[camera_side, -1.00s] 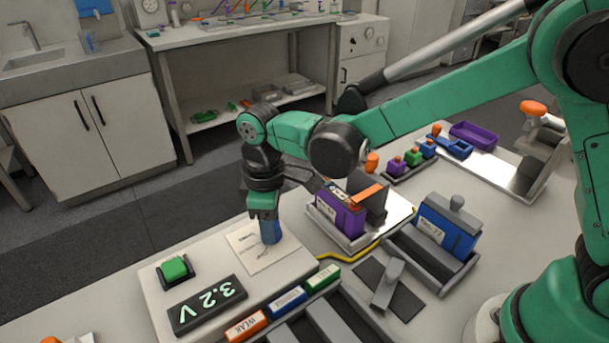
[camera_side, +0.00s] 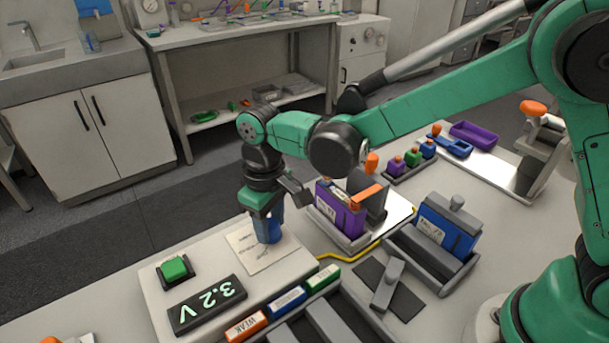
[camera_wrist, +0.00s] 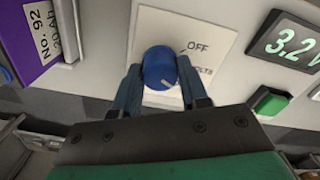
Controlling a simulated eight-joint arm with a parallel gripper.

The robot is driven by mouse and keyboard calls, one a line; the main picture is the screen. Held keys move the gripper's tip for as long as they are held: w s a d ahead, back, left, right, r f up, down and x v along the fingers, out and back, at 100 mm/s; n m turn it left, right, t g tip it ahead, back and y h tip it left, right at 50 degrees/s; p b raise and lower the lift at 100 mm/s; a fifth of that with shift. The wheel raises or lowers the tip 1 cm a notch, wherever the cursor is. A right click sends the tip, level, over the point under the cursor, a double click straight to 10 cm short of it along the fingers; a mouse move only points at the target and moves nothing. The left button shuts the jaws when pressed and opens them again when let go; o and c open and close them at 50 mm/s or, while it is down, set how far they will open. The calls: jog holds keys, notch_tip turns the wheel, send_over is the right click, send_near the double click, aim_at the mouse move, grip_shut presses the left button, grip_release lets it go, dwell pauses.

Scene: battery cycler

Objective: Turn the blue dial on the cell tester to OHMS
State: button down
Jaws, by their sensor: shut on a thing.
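The blue dial (camera_wrist: 159,68) sits on a pale label plate on the cell tester (camera_side: 205,258). In the wrist view the plate shows the words OFF and VOLTS, the second partly covered by a finger; OHMS is not visible. The dial's light pointer mark faces the lower right, toward VOLTS. My gripper (camera_wrist: 160,90) is over the dial from above, its two fingers shut on the dial's sides.
The tester's display (camera_side: 208,304) reads 3.2 V, with a green button (camera_side: 174,270) behind it. A purple cell (camera_side: 340,212) in a holder stands close to the right of my gripper.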

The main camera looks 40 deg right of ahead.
aim_at(270, 223)
jog(key=shift+m, duration=1.3)
jog(key=shift+c, duration=2.3)
grip_release()
jog(key=shift+r, duration=2.85)
